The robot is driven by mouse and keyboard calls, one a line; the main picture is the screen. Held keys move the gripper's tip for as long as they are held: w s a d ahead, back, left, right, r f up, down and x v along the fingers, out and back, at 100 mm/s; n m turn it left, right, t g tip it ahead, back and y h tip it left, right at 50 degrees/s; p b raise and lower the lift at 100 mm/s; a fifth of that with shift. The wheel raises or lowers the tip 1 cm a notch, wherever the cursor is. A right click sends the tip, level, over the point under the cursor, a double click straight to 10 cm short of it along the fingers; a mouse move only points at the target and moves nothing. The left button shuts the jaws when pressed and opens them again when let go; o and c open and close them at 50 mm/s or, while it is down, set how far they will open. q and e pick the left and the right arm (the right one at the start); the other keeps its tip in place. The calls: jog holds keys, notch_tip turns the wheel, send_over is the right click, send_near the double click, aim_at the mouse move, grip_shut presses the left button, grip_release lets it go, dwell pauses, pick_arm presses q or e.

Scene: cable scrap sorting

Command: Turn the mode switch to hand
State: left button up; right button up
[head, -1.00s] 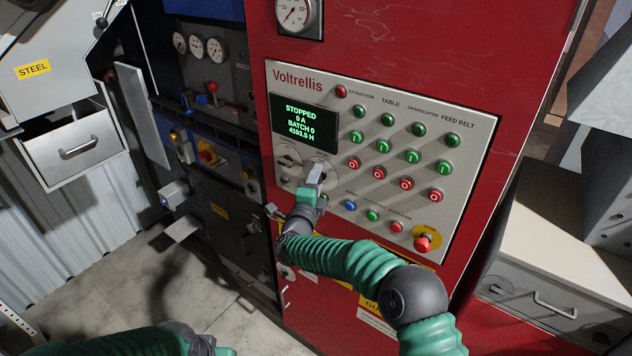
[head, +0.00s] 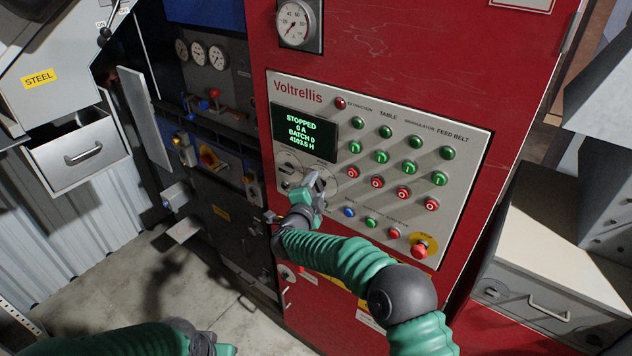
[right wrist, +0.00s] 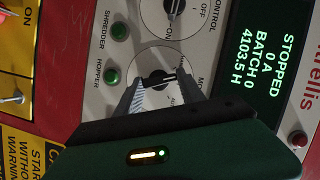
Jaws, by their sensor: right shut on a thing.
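The mode switch is a dark knob on a round pale dial plate (head: 324,172), low left on the grey Voltrellis panel, below the display. In the right wrist view its knob (right wrist: 158,77) shows between my fingertips, on the pale plate. My right gripper (head: 315,188) reaches the dial from below and is shut on the knob. The fingers (right wrist: 158,88) and wrist hide part of the plate and most of its labels, so the knob's setting cannot be read for sure. My left gripper (head: 206,346) is at the bottom edge, partly cut off; its jaws are unclear.
The control dial (right wrist: 174,8) sits beside the mode dial. The display (head: 304,132) reads STOPPED. Green and red buttons fill the panel to the right, with a red stop button (head: 420,250) on yellow at lower right. A grey drawer cabinet (head: 555,295) stands right.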

jog(key=n+p, duration=0.1)
jog(key=n+g+p, duration=0.1)
jog(key=p, duration=0.1)
jog(key=shift+a+n, duration=0.25)
jog(key=shift+n, duration=0.05)
jog(key=shift+f+n+g+h+p, duration=0.2)
jog(key=shift+n+g+h+p, duration=0.4)
jog(key=shift+p, duration=0.55)
jog(key=o, duration=1.1)
jog(key=shift+o, duration=1.4)
jog(key=shift+r, duration=0.1)
jog(key=shift+r, duration=0.1)
